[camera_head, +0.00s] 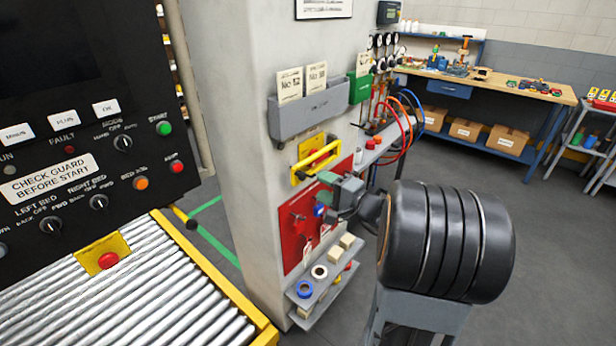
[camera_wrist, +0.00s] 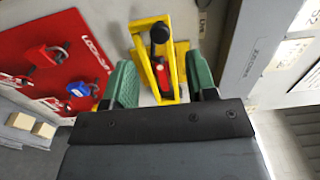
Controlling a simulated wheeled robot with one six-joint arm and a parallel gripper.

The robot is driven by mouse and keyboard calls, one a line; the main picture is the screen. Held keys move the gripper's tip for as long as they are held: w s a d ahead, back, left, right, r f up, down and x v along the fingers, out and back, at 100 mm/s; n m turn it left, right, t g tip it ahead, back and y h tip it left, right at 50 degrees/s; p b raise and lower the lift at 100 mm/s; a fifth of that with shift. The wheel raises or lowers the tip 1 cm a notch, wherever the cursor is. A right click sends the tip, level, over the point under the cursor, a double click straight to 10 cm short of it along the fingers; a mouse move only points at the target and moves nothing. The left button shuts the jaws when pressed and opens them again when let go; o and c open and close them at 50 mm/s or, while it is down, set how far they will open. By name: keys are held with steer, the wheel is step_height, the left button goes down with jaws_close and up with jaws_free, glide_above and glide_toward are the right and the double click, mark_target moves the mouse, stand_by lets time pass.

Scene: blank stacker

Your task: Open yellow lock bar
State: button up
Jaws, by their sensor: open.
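The yellow lock bar (camera_head: 316,160) is mounted on the side of the grey pillar, below a grey document holder. In the wrist view the yellow lock bar (camera_wrist: 175,70) shows as a yellow frame with a black knob (camera_wrist: 158,34) and a small red part inside it. My gripper (camera_wrist: 161,80) is open, with one green finger on each side of the lower part of the yellow frame. In the head view my gripper (camera_head: 338,184) is just below and right of the bar. I cannot tell whether the fingers touch it.
A red lockout board (camera_head: 290,232) with padlocks is directly below the bar; it also shows in the wrist view (camera_wrist: 45,85). The grey document holder (camera_head: 308,110) is above. A small shelf (camera_head: 318,300) with tape rolls stands low on the pillar. A roller conveyor (camera_head: 140,300) is at left.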

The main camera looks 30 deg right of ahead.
mark_target(305, 177)
steer(key=shift+p+x, duration=0.4)
steer(key=shift+x, duration=2.6)
jaws_close()
